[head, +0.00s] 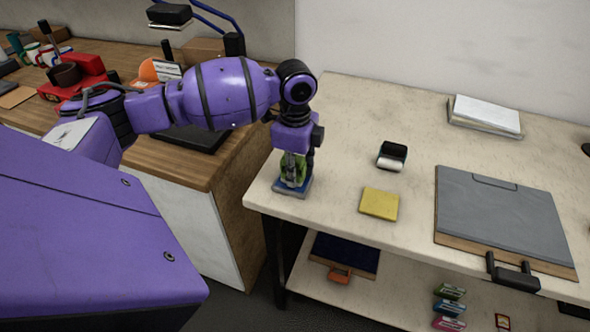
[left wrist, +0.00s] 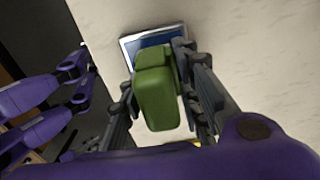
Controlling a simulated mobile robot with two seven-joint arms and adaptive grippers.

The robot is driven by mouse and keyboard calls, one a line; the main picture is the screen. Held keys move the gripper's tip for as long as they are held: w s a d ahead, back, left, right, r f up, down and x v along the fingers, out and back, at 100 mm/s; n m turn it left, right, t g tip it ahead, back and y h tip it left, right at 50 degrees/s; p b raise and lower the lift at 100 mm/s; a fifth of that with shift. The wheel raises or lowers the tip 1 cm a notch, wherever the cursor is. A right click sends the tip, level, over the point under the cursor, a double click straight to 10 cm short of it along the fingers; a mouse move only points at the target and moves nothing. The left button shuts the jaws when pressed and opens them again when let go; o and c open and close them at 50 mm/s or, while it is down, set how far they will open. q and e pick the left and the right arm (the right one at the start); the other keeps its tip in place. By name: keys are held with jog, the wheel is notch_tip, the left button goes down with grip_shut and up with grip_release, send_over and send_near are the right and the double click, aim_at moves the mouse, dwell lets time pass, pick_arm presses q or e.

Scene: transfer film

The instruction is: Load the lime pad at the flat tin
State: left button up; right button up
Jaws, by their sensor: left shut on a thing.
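My left gripper (head: 294,168) points down at the near left corner of the pale table. It is shut on the lime pad, a green block (left wrist: 158,92) between its fingers; a little green also shows in the head view (head: 285,166). The flat tin (head: 292,187), blue with a pale metal edge, lies on the table right under the gripper. It shows behind the pad in the left wrist view (left wrist: 130,48), partly hidden by pad and fingers. I cannot tell whether the pad touches the tin. My right gripper is not seen.
A yellow pad (head: 380,203) and a small black-and-white item (head: 392,156) lie right of the tin. A grey clipboard (head: 500,212) and a paper stack (head: 485,115) are further right. A black two-pronged piece (head: 514,275) sits at the front edge.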

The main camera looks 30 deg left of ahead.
pick_arm(q)
jog(key=shift+s+f, duration=0.1)
jog(key=shift+f, duration=0.1)
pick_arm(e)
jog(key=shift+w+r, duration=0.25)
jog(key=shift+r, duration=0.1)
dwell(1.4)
pick_arm(q)
jog(key=shift+r, duration=0.1)
jog(key=shift+r+p, duration=0.8)
jog(key=shift+r, duration=0.3)
jog(key=shift+r+p, duration=1.2)
jog(key=shift+r, duration=1.35)
jog(key=shift+f, duration=0.1)
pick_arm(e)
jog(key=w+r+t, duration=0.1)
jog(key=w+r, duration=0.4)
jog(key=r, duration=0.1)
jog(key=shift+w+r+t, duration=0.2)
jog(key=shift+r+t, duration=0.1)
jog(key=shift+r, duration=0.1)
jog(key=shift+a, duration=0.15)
